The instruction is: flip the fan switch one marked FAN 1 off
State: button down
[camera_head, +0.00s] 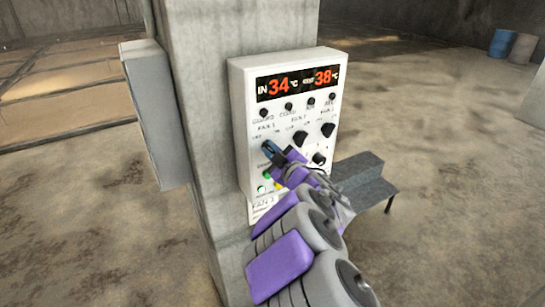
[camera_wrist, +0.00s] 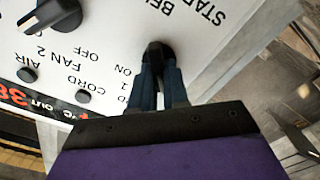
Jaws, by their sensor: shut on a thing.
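A white control panel (camera_head: 248,135) with a red digital display is mounted on a concrete pillar. The FAN 1 label is at the panel's left, above my gripper (camera_head: 268,149). In the wrist view, my gripper (camera_wrist: 160,68) has its fingers closed around a dark switch knob (camera_wrist: 159,47). The fingers hide much of this knob, so its exact setting cannot be read. The FAN 2 knob (camera_head: 300,138) is just to the right, untouched; it also shows at upper left in the wrist view (camera_wrist: 52,17). Another dark knob (camera_head: 328,130) is farther right.
A green button (camera_head: 267,174) is just below my gripper. Small round black knobs (camera_head: 289,106) line the panel under the display. A grey box (camera_head: 155,110) juts from the pillar's left. Open floor lies beyond.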

jog(key=c, duration=1.1)
grip_release()
jog(key=shift+s+a, duration=0.1)
jog(key=shift+a, duration=0.1)
jog(key=shift+d, duration=0.15)
jog(key=shift+b+v, duration=1.65)
jog(key=shift+v, duration=4.2)
jog(key=shift+d+f, duration=0.1)
